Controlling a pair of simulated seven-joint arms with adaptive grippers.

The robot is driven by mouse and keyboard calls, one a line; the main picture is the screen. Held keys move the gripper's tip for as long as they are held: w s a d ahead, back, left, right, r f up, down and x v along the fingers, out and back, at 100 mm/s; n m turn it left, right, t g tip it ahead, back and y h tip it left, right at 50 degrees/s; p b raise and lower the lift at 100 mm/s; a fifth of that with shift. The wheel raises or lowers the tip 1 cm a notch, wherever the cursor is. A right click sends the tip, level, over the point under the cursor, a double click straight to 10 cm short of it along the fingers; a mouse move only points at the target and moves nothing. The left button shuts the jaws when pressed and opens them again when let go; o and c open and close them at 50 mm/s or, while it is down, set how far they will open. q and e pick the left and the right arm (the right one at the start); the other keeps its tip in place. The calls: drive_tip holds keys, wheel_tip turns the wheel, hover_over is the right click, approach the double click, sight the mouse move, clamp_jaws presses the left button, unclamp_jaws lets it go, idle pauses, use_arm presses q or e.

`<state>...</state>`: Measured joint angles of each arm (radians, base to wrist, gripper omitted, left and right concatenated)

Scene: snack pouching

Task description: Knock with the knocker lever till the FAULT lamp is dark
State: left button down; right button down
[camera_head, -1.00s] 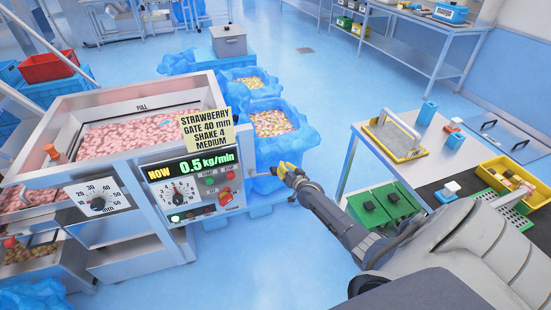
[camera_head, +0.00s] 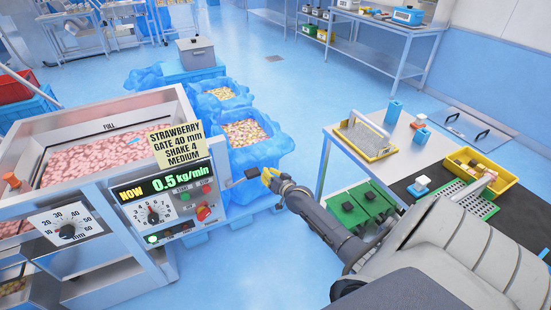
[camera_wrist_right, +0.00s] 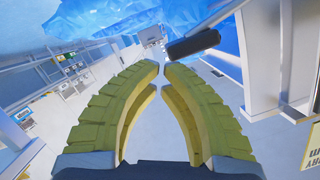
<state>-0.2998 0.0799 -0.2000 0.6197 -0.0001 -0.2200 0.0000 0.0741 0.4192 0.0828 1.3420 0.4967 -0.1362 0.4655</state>
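The feeder machine's control panel (camera_head: 168,203) reads "NOW 0.5 kg/min" and has a red knob (camera_head: 204,213). In the lamp row below it, a green lamp (camera_head: 152,238) is lit; the other lamps look dark, their labels too small to read. A short black handle, apparently the knocker lever (camera_head: 252,173), sticks out at the machine's right side. My right gripper (camera_head: 267,176) is just right of it, empty. In the right wrist view its yellow fingertips (camera_wrist_right: 162,66) nearly meet, with the black handle (camera_wrist_right: 192,46) beyond them, apart. My left gripper is out of view.
A yellow sign (camera_head: 176,148) says strawberry, gate 40 mm, shake 4, medium. The hopper (camera_head: 110,130) holds pink pieces. Blue-lined bins (camera_head: 262,150) stand behind the handle.

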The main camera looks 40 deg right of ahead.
drive_tip(key=shift+v, duration=2.95)
drive_tip(key=shift+r, duration=0.1)
drive_tip(key=s+a+f+n+g, duration=0.15)
drive_tip(key=s+f, duration=0.25)
drive_tip(key=f, duration=0.6)
drive_tip(key=s+f+n+g, duration=0.2)
drive_tip(key=s+f+n, duration=0.15)
drive_tip(key=f, duration=0.55)
drive_tip(key=s+a+f+n+g, duration=0.1)
drive_tip(key=s+a+f+g, duration=0.15)
drive_tip(key=s+f, duration=0.5)
drive_tip(key=s+a+f+n+g, duration=0.2)
drive_tip(key=s+a+f, duration=0.3)
drive_tip(key=f, duration=0.4)
drive_tip(key=s+a+f+n+g, duration=0.1)
drive_tip(key=s+a+f, duration=0.3)
drive_tip(key=s, duration=0.8)
drive_tip(key=s+a+f+n+g+y, duration=0.1)
drive_tip(key=s+a+f+g, duration=0.2)
drive_tip(key=s, duration=0.8)
drive_tip(key=s+a+f+n+g+y, duration=0.1)
drive_tip(key=s+a+f, duration=0.6)
drive_tip(key=s+a, duration=0.3)
drive_tip(key=s, duration=0.2)
drive_tip(key=shift+s+g, duration=0.3)
drive_tip(key=shift+g, duration=0.1)
